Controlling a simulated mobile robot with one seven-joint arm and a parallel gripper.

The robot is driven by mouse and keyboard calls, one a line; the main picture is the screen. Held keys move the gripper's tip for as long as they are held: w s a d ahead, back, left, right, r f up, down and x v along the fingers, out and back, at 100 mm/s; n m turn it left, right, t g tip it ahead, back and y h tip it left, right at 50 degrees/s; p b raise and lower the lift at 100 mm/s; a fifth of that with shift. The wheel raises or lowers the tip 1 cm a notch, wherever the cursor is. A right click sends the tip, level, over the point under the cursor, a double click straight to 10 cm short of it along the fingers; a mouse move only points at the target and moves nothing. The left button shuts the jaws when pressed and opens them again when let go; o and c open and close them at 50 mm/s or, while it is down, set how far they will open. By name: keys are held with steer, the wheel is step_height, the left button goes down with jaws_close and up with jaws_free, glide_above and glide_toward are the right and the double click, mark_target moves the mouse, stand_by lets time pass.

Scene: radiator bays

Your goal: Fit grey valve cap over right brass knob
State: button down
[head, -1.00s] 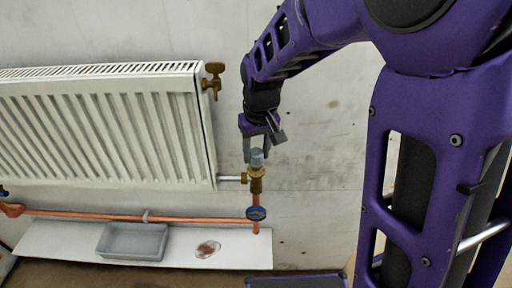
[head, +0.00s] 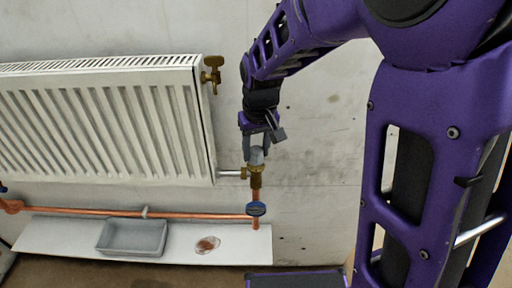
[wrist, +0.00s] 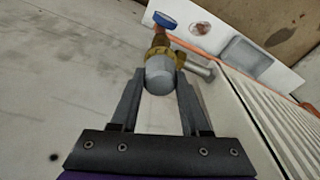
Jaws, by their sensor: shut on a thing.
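The grey valve cap (head: 257,156) is between the fingers of my gripper (head: 257,150), which is shut on it. In the wrist view the cap (wrist: 160,70) shows as a round grey end between the fingertips of my gripper (wrist: 160,84). The right brass knob (head: 256,171) is directly below the cap, on the valve at the radiator's lower right corner. The brass also shows just beyond the cap in the wrist view (wrist: 163,53). The cap looks upright and in line with the knob. It appears to touch or cover the knob's top; how far it sits over it is hidden.
The white radiator (head: 110,125) stands left of my gripper. A brass fitting (head: 211,73) sticks out at its upper right. A blue-rimmed gauge or handle (head: 256,208) sits on the pipe below the valve. A grey tray (head: 133,236) and brown stain (head: 207,244) are on the white board (head: 240,246).

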steer(key=shift+f+b, duration=0.3)
steer(key=shift+f, duration=0.6)
stand_by(0.8)
jaws_free()
stand_by(0.5)
steer(key=shift+r, duration=0.1)
steer(key=shift+r+p, duration=1.9)
steer(key=shift+r, duration=0.45)
